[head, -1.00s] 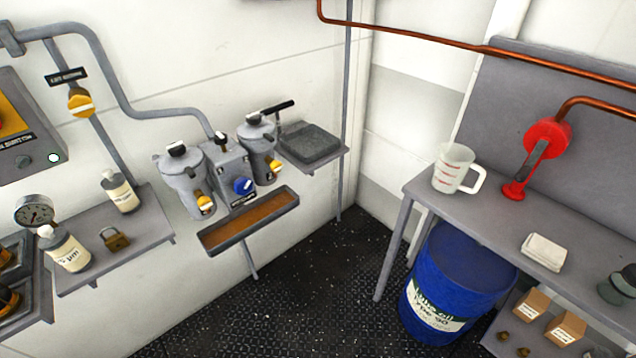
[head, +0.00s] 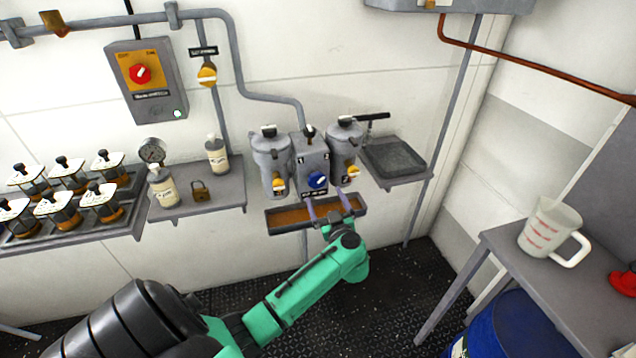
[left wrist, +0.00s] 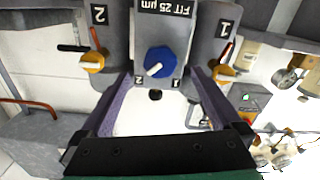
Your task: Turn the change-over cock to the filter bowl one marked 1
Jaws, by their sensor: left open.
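The blue change-over cock (head: 318,180) sits on the front of the grey block between two grey filter bowls. In the left wrist view, which is upside down, the blue cock (left wrist: 165,60) has a white pointer turned toward the small 2. Filter bowl 1 (head: 271,160) is on the left in the head view, and filter bowl 2 (head: 344,146) is on the right. My left gripper (head: 327,203) is open and empty in front of and a little below the cock, its fingers spread to either side. My right gripper is out of view.
A brown-bottomed drip tray (head: 288,226) lies under the bowls, close to my left gripper. Yellow drain taps (head: 279,184) stick out from the bowls. A shelf (head: 226,194) with bottles and a padlock is left; a shelf with a dark tray (head: 395,157) is right.

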